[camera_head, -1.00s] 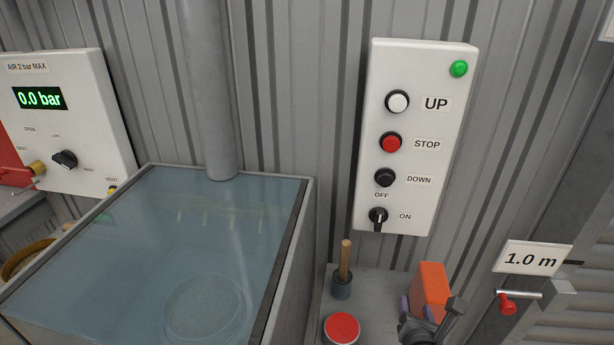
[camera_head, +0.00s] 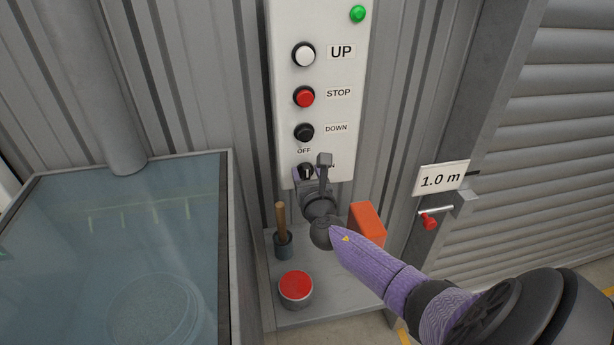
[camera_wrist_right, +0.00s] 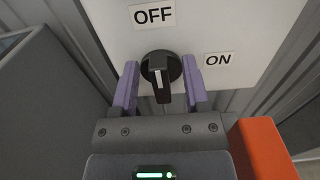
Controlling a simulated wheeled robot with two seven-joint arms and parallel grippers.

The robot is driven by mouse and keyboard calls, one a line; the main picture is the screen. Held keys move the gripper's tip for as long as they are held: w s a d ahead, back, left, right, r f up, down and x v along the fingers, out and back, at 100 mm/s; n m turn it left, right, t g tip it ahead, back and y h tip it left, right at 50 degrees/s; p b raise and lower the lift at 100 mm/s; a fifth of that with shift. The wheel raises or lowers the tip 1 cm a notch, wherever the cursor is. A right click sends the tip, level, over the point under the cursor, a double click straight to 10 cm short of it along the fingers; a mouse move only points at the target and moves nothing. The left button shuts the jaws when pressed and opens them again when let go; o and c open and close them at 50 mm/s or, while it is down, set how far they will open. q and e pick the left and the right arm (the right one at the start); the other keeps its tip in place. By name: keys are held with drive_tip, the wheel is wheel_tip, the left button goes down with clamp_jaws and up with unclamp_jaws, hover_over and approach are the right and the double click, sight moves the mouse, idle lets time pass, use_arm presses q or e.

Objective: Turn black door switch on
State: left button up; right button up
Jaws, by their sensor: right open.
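The black door switch (camera_head: 307,170) is a rotary knob at the bottom of the white control panel (camera_head: 345,80), below the UP, STOP and DOWN buttons. In the right wrist view the switch (camera_wrist_right: 161,75) shows whole, its handle pointing down, with the OFF label (camera_wrist_right: 153,14) above and the ON label (camera_wrist_right: 219,59) to its right. My right gripper (camera_wrist_right: 161,88) is open, with one purple finger on each side of the knob and visible gaps to the handle. In the head view the right gripper (camera_head: 308,172) partly covers the switch. My left gripper is out of view.
Below the panel, a grey shelf (camera_head: 330,300) holds an orange block (camera_head: 367,224) close to my right wrist, a red-topped round can (camera_head: 296,288) and a wooden handle in a cup (camera_head: 281,230). A water tank (camera_head: 120,250) stands left. A shutter (camera_head: 550,130) is at right.

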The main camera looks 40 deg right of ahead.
clamp_jaws()
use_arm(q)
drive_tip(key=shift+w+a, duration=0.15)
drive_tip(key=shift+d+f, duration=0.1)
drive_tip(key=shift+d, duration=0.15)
use_arm(e)
drive_tip(key=shift+s+f+m+b, duration=0.15)
drive_tip(key=shift+m+b, duration=0.4)
drive_tip(key=shift+m, duration=0.65)
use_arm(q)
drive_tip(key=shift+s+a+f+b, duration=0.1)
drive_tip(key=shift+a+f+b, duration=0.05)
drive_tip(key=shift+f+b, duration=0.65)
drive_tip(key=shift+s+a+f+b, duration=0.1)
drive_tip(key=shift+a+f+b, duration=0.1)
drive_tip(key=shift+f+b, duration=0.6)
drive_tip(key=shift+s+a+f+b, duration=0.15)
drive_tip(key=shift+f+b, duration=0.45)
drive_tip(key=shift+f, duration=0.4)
use_arm(e)
drive_tip(key=shift+s+d+f+m, duration=0.1)
drive_tip(key=shift+d+f+m, duration=0.1)
drive_tip(key=shift+m, duration=2.4)
drive_tip(key=shift+s+d+f+m, duration=0.1)
drive_tip(key=shift+d+f+m, duration=0.1)
drive_tip(key=shift+m, duration=2.4)
drive_tip(key=shift+d+f+m, duration=0.1)
drive_tip(key=shift+f+m, duration=0.1)
drive_tip(key=shift+m, duration=2.4)
